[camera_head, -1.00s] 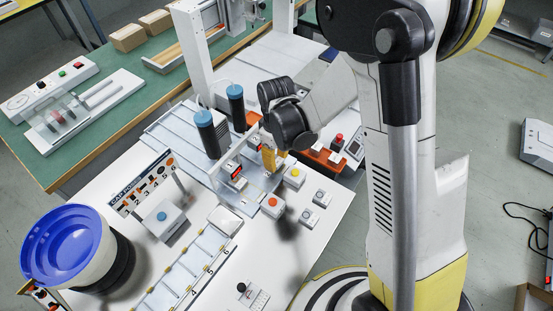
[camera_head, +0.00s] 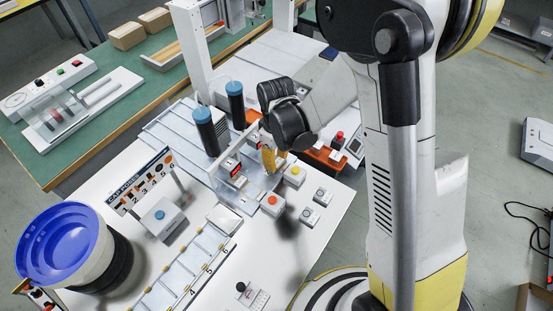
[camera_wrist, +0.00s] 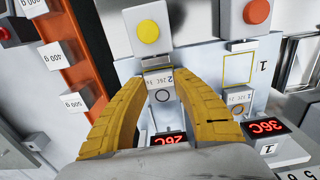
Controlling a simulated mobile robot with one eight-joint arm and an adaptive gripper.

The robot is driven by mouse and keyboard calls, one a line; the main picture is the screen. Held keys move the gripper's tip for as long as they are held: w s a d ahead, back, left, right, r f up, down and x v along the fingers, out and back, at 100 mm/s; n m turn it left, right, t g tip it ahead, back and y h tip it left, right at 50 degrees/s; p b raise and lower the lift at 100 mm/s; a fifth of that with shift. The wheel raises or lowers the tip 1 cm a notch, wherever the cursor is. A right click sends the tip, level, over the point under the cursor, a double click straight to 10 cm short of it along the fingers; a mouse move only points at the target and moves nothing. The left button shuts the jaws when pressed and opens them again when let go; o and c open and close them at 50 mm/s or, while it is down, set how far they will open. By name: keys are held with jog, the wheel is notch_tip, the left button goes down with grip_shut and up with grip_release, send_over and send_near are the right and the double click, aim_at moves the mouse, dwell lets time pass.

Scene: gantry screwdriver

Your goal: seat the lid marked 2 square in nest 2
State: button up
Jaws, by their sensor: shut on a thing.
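My gripper (camera_head: 270,158) has yellow fingers and points down over the clear-topped station on the white table. In the wrist view my gripper (camera_wrist: 158,82) is shut on a small grey piece, which I take to be the lid marked 2 (camera_wrist: 161,84); its label starts with 2 and has a circle below. A yellow-outlined spot lies behind this piece, in line with the yellow button (camera_wrist: 148,31); I take it for nest 2. The fingers hide part of it, and I cannot tell whether the lid touches the nest or is square.
Beside it is the outlined nest marked 1 (camera_wrist: 238,68), below the orange button (camera_wrist: 258,11). Red displays (camera_wrist: 266,127) stand close to the fingers. Two dark cylinders with blue caps (camera_head: 205,116) rise left of my gripper. A blue bowl (camera_head: 58,243) stands at the front left.

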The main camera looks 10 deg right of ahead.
aim_at(277, 161)
jog(key=shift+f, duration=0.15)
jog(key=o, duration=1)
notch_tip(277, 161, up, 12)
jog(key=shift+r, duration=0.1)
